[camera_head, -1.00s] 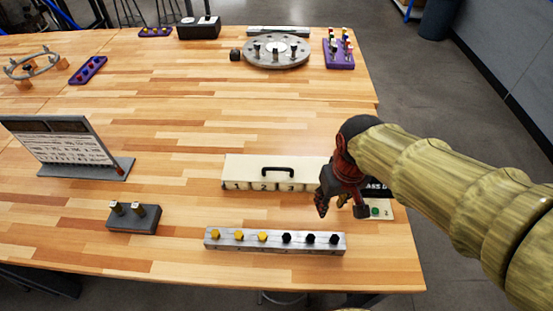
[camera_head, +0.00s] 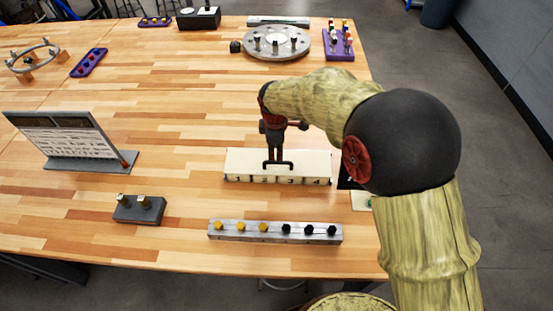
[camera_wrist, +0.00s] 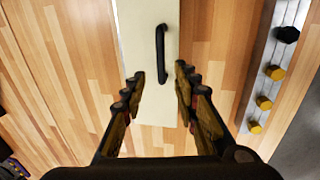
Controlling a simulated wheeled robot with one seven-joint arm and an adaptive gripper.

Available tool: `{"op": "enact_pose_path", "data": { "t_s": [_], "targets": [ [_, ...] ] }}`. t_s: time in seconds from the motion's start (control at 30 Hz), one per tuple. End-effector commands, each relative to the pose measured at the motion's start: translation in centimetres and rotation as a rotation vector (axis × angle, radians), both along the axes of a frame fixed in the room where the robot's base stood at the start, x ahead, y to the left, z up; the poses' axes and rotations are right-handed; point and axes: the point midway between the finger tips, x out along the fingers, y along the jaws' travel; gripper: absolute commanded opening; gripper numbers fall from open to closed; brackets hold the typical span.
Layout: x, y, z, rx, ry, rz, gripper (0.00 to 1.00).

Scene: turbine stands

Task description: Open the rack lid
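The rack is a long cream box with numbered compartments along its front, and its flat lid (camera_head: 313,163) lies closed on top. A black bar handle (camera_head: 278,166) stands on the lid. In the wrist view the cream lid (camera_wrist: 139,50) runs up the picture with the black handle (camera_wrist: 161,55) on it. My gripper (camera_head: 278,150) is above the rack, pointing down at the handle. In the wrist view my gripper (camera_wrist: 158,85) is open, its fingers on either side of the handle's near end. No contact with the handle shows. The handle's height relative to the fingertips is unclear.
A grey bar (camera_head: 275,232) with yellow and black knobs lies in front of the rack. A dark block (camera_head: 139,209) with two pegs and an upright board (camera_head: 70,140) are at left. A round metal plate (camera_head: 276,43) and purple racks stand at the back.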

Motion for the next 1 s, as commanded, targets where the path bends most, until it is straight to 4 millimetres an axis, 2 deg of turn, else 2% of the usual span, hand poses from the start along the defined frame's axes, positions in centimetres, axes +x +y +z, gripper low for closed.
{"op": "enact_pose_path", "data": {
  "t_s": [0.3, 0.5, 0.9, 1.0],
  "targets": [
    [0.7, -0.1, -4.4, -0.002, 0.004, 0.001, 0.30],
    [1.2, 0.0, -6.7, -0.001, 0.003, 0.000, 0.30],
    [1.4, 0.0, -7.4, 0.000, 0.001, -0.001, 0.30],
    [1.4, 0.0, -7.4, 0.000, 0.001, -0.001, 0.24]
  ]
}}
